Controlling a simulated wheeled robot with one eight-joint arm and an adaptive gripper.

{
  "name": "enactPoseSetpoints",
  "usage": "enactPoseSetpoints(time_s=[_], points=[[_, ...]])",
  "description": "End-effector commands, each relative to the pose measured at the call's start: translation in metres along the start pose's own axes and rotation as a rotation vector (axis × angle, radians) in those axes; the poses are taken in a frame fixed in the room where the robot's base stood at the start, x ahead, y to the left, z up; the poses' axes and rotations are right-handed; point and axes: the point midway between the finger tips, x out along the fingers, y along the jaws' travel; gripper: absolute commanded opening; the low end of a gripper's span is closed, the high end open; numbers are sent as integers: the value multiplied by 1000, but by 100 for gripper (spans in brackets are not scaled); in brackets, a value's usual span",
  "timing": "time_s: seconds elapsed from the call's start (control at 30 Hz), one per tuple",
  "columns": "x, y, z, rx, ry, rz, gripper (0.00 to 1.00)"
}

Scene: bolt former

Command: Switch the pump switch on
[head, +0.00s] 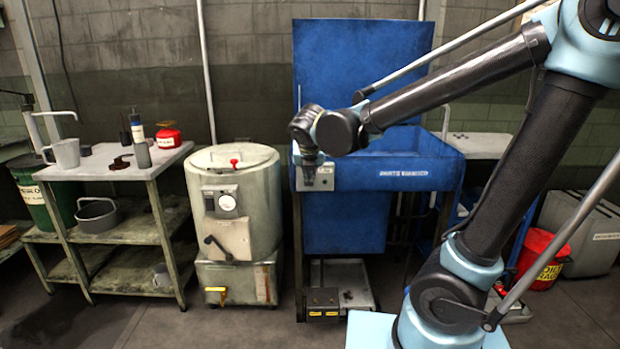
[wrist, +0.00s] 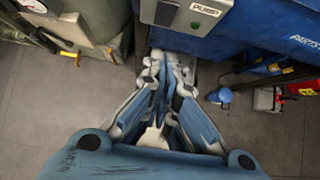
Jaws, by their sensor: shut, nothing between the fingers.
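The pump switch panel (wrist: 185,12) is a grey plate with a "PUMP" label at the top of the wrist view. A small green part (wrist: 194,26) shows on it, and a darker square control sits to its left. I cannot tell the switch position. In the head view the panel (head: 327,182) is on the front left corner of the blue parts washer (head: 400,172), partly hidden by my gripper (head: 308,172). In the wrist view my gripper (wrist: 170,64) is shut and empty, its fingertips just below the panel in the picture. I cannot tell whether they touch it.
A cream drum-like tank (head: 240,190) with a gauge and lever stands left of the washer. A shelved metal table (head: 120,175) with a jug and bottles is further left. A red can (head: 543,255) stands at right. Low trays sit under the washer.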

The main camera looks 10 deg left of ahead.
Motion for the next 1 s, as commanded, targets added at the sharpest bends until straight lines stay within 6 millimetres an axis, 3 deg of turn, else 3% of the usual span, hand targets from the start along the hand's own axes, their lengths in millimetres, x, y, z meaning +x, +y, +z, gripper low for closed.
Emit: enactPoseSetpoints(time_s=[0.43, 0.57, 0.77, 1.0], points=[[-4, 0, 0, 1, 0, 0, 0], [-2, -14, -1, 65, 11, -15, 0], [1, -79, -12, 409, 61, -88, 0], [-3, -169, -48, 981, 109, -220, 0]])
